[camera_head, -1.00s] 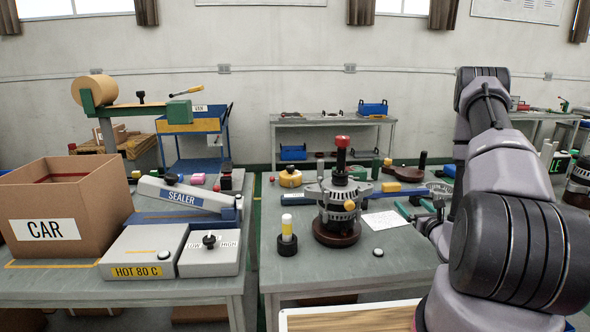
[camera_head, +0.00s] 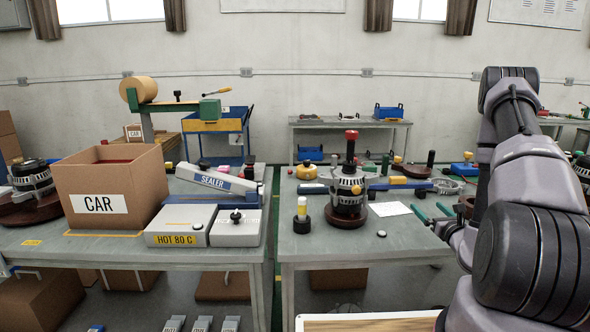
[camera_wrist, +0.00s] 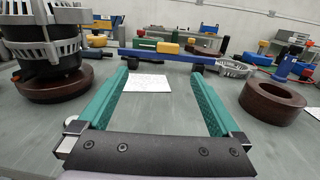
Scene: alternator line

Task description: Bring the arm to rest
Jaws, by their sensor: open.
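My arm rises on the right side of the head view, bent at the elbow, with the forearm coming down to the front. My gripper (camera_head: 433,214) has green fingers and hangs over the right part of the right bench (camera_head: 330,253). In the wrist view my gripper (camera_wrist: 165,88) has its two green fingers spread wide with nothing between them. A white paper sheet (camera_wrist: 147,83) lies on the bench beyond the fingers. The gripper's height above the bench is hard to tell.
An alternator (camera_head: 348,190) with a red-topped post stands on a brown base left of my gripper. A brown ring (camera_wrist: 271,100) lies at its right. A gap separates the benches.

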